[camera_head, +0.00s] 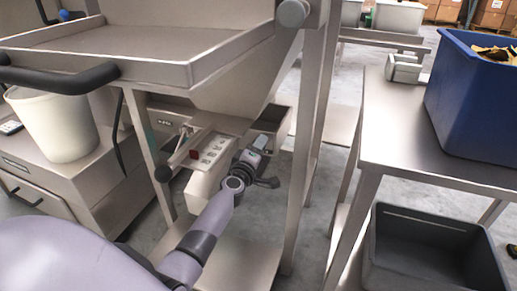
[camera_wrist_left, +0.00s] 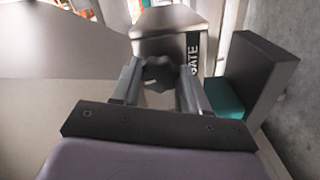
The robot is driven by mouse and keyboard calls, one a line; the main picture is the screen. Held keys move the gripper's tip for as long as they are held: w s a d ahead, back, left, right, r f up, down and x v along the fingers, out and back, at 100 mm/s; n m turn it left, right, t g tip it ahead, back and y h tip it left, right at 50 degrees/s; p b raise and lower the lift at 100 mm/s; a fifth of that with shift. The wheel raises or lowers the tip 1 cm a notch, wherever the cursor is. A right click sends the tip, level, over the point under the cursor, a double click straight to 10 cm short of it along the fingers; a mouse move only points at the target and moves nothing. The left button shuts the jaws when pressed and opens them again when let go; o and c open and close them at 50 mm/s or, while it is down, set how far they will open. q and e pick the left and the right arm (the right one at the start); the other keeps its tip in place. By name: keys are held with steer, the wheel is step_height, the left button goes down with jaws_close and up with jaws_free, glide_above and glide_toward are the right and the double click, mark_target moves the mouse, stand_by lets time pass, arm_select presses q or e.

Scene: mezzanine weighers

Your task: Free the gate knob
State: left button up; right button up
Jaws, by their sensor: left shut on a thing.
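The gate knob (camera_wrist_left: 158,74) is a dark lobed knob on a metal housing (camera_wrist_left: 170,28) with a black "GATE" label (camera_wrist_left: 194,54). In the left wrist view it sits between the fingers of my left gripper (camera_wrist_left: 160,82), which is shut on it. In the head view my left gripper (camera_head: 258,148) is below the weigher's hopper, close to the small control panel (camera_head: 210,150). The knob is not clear there, being small and behind the gripper. What blocks the knob, if anything, cannot be seen. My right gripper is not in view.
The weigher's frame post (camera_head: 310,140) rises right of my arm, and a wide metal tray (camera_head: 140,55) hangs above. A blue bin (camera_head: 475,100) stands on the right table (camera_head: 400,130).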

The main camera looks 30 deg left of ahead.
arm_select(q)
steer(key=n, duration=1)
steer(key=shift+d, duration=0.1)
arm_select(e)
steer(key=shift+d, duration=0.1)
arm_select(q)
steer(key=shift+n, duration=0.3)
steer(key=o, duration=1.1)
steer(key=shift+c, duration=0.2)
steer(key=shift+r, duration=0.1)
steer(key=shift+s, duration=0.15)
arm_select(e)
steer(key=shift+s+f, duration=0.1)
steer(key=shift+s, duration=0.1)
